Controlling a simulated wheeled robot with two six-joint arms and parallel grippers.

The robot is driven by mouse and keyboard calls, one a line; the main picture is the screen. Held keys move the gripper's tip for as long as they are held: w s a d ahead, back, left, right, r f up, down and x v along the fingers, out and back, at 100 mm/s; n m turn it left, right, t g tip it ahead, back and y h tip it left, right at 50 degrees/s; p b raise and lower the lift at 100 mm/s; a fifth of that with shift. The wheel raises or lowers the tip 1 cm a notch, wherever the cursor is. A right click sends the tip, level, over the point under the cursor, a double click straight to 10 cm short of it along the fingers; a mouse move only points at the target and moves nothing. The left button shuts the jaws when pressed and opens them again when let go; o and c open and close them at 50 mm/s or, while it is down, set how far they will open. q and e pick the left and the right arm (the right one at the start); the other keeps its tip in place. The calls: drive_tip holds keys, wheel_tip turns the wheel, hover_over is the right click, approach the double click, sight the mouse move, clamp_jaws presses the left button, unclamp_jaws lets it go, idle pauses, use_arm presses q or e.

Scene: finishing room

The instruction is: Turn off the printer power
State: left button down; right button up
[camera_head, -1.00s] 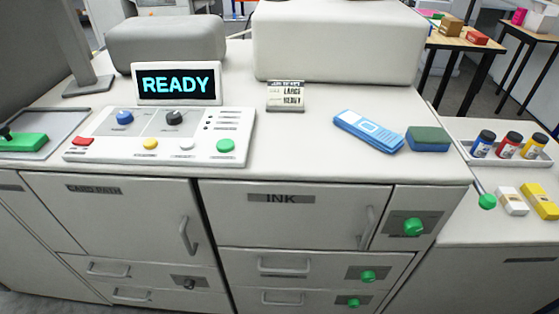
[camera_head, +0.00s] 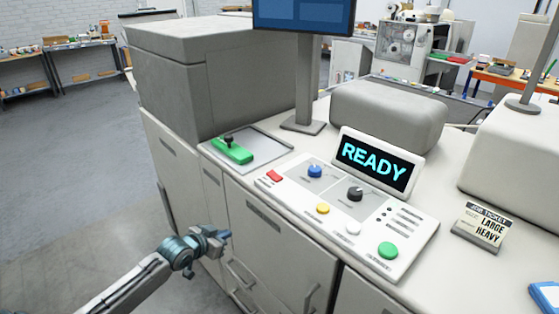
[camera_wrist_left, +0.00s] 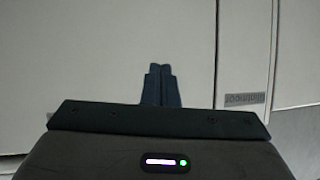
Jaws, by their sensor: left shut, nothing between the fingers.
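The printer's control panel (camera_head: 340,215) lies on the machine top in the head view. It carries a red rocker or button (camera_head: 274,176), a blue knob (camera_head: 315,171), a black knob (camera_head: 355,194), a yellow button (camera_head: 322,208), a white button (camera_head: 353,228) and a green button (camera_head: 388,250). The display (camera_head: 374,165) behind it reads READY. My left gripper (camera_head: 226,236) is in front of the cabinet, left of and below the panel, apart from it. In the left wrist view its fingers (camera_wrist_left: 161,84) are shut and empty, facing pale cabinet panels. My right gripper is out of view.
A green block with a black knob (camera_head: 232,150) sits on a tray left of the panel. A monitor post (camera_head: 305,85) and a grey cover (camera_head: 388,113) stand behind. A job ticket (camera_head: 484,227) reads LARGE HEAVY. Open floor (camera_head: 70,170) lies at the left.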

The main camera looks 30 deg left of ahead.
use_arm(q)
drive_tip(key=d+r+m+t+h+p, duration=0.1)
drive_tip(key=d+r+h+p, duration=0.1)
drive_tip(key=r, duration=1.1)
drive_tip(key=w+d+r+m+t+h+p, duration=0.1)
drive_tip(key=d+r+m+h+p, duration=0.1)
drive_tip(key=r, duration=1.1)
drive_tip(key=d+p, duration=0.1)
drive_tip(key=d, duration=0.1)
drive_tip(key=shift+w+d+r, duration=0.15)
drive_tip(key=shift+d+r, duration=0.2)
drive_tip(key=shift+r, duration=0.05)
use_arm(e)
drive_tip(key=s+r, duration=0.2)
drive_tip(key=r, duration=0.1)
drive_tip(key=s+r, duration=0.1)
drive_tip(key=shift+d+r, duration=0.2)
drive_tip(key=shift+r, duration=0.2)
use_arm(q)
drive_tip(key=shift+f, duration=0.1)
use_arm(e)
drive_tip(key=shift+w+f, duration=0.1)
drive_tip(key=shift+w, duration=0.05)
